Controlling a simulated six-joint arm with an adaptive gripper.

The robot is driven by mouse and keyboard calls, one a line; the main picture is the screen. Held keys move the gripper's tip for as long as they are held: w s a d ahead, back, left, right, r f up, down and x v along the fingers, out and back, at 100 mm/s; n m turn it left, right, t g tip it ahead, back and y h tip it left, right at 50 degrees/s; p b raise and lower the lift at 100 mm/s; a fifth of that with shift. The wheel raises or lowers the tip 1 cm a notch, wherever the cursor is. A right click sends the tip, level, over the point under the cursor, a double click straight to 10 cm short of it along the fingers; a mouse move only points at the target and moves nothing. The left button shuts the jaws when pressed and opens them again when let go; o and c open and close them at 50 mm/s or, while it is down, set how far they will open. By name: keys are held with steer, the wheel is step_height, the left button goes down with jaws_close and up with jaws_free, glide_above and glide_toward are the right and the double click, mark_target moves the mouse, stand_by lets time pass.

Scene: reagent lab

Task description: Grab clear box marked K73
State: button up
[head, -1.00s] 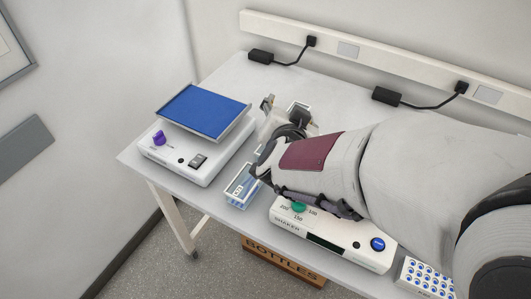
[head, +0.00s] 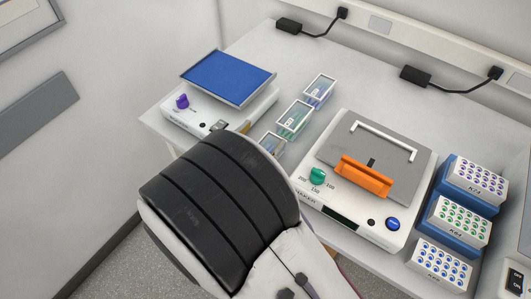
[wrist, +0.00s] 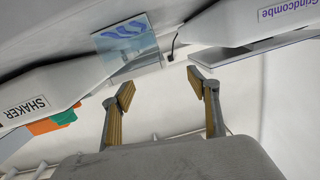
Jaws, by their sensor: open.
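Three clear lidded boxes stand in a row between the two machines in the head view: a far one with blue-violet contents (head: 320,91), a middle one with greenish contents (head: 295,118), and a near one (head: 272,145) partly hidden by my arm. Their labels are too small to read, so I cannot tell which is K73. In the wrist view a clear box with blue-violet shapes (wrist: 127,43) lies beyond my gripper (wrist: 160,88). The gripper is open and empty, its fingers apart and clear of the box. In the head view my arm hides most of it.
The blue-topped device (head: 228,78) stands left of the boxes. The shaker (head: 375,165), with an orange clamp (head: 363,177), stands right of them. Several tube racks (head: 459,221) line the right side. Black power adapters (head: 416,77) lie at the wall.

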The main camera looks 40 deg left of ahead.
steer(key=shift+t+h, duration=0.6)
steer(key=shift+t, duration=0.1)
steer(key=s+f, duration=0.1)
steer(key=s, duration=0.1)
steer(key=s+f, duration=0.1)
steer(key=s, duration=0.1)
steer(key=s+d+f, duration=0.1)
steer(key=s, duration=0.1)
steer(key=shift+s, duration=0.3)
steer(key=shift+s+f, duration=0.35)
steer(key=shift+s, duration=0.1)
steer(key=shift+w, duration=1.35)
steer(key=shift+w+d+r, duration=0.1)
steer(key=shift+w+r, duration=0.05)
steer(key=shift+w, duration=2.45)
